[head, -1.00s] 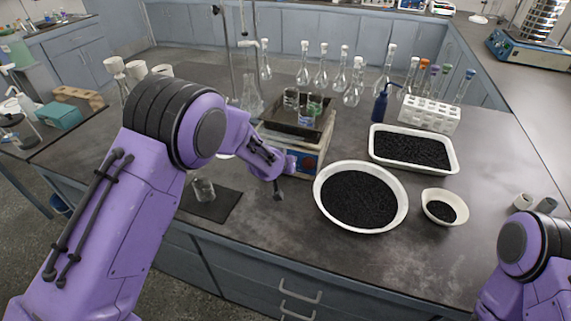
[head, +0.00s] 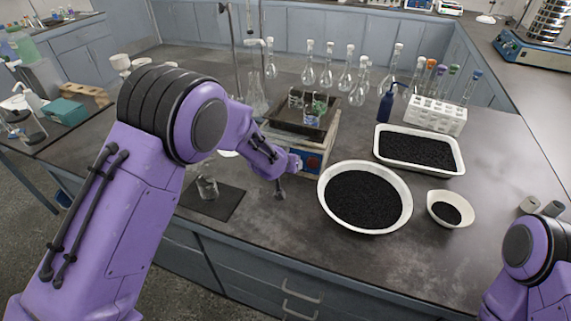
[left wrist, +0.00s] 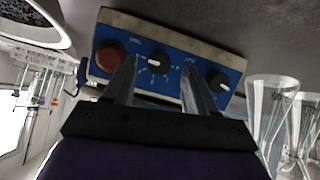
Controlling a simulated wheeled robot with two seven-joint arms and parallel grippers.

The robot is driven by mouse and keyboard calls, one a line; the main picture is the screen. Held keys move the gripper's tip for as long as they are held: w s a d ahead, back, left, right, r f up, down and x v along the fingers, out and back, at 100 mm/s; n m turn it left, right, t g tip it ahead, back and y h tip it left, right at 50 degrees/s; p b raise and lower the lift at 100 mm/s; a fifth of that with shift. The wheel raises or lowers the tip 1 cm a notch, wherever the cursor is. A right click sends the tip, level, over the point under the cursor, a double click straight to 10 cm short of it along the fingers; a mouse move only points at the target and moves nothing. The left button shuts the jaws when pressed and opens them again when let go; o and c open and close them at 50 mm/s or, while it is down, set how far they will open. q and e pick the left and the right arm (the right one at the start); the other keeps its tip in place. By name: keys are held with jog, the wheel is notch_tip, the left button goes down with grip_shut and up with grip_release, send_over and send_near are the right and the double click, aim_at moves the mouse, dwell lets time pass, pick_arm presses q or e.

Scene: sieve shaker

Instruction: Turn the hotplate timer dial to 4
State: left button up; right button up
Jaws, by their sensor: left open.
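The hotplate (head: 322,143) stands on the bench with its blue front panel (head: 311,162) partly behind my left gripper (head: 294,164). In the left wrist view the panel (left wrist: 178,66) fills the upper middle, tilted. It has a red button (left wrist: 109,56), a middle black dial (left wrist: 158,63) and another black dial (left wrist: 217,81) at right. My left gripper (left wrist: 158,66) is open, its fingers to either side of the middle dial. I cannot tell whether they touch it. The dial labels are too small to read. My right gripper is out of view.
A dark tray (head: 297,122) with glassware sits on the hotplate. A white bowl of black grains (head: 407,211) stands close to its right. A glass beaker (head: 207,187) stands on a dark mat (head: 228,205) to the left. Several flasks (head: 357,93) stand behind.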

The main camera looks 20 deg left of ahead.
pick_arm(q)
jog(key=b+v, duration=0.1)
jog(key=v, duration=0.8)
